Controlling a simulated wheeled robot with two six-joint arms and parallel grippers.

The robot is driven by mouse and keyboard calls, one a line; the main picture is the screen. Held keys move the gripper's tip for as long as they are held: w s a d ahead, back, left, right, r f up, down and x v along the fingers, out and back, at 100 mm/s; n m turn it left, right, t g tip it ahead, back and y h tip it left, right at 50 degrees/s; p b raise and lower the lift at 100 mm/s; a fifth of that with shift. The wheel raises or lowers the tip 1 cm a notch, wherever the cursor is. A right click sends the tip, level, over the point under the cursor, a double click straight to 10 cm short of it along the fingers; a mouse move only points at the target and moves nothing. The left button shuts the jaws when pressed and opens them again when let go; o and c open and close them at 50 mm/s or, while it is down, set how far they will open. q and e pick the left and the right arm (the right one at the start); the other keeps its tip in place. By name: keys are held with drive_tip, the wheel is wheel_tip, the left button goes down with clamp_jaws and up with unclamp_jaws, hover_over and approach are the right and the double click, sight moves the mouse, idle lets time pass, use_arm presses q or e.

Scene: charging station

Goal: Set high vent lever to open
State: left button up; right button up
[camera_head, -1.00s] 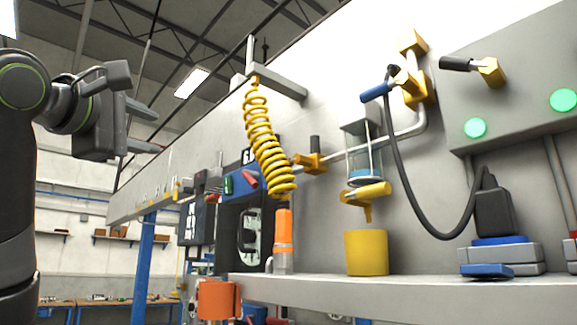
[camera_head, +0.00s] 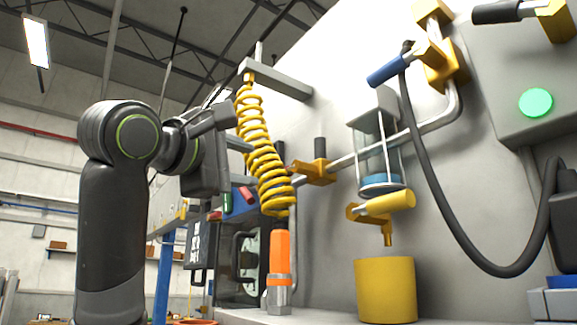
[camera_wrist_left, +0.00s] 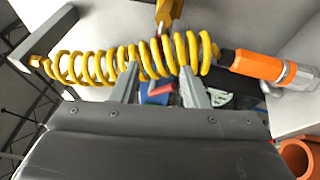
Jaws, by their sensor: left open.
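Several levers show in the head view, and no label tells which is the high vent lever. A blue-handled lever (camera_head: 388,70) sits on a yellow valve high on the grey pipe. A black-handled lever (camera_head: 497,12) is at the top right edge, partly cut off. A lower yellow valve with an upright black handle (camera_head: 320,149) is on the same pipe. My left gripper (camera_head: 248,163) is open and empty, left of these levers, its fingertips at the yellow coiled hose (camera_head: 262,165). In the left wrist view the fingers (camera_wrist_left: 159,68) overlap the coils; contact is unclear. My right gripper is out of view.
The coiled hose hangs from a grey bracket (camera_head: 275,78) with an orange-handled tool (camera_head: 279,255) below it. A black cable (camera_head: 440,215) loops before the wall. A green light (camera_head: 536,102) glows at right.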

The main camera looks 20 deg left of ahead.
sight(280, 171)
use_arm(q)
drive_tip(key=p+x, duration=0.6)
drive_tip(key=x, duration=0.5)
drive_tip(key=shift+w, duration=0.2)
drive_tip(key=shift+p+x, duration=0.65)
drive_tip(key=shift+x, duration=0.15)
drive_tip(key=shift+w+d+f, duration=0.1)
drive_tip(key=shift+w+d, duration=0.1)
drive_tip(key=shift+w, duration=0.3)
drive_tip(key=shift+s, duration=0.1)
clamp_jaws()
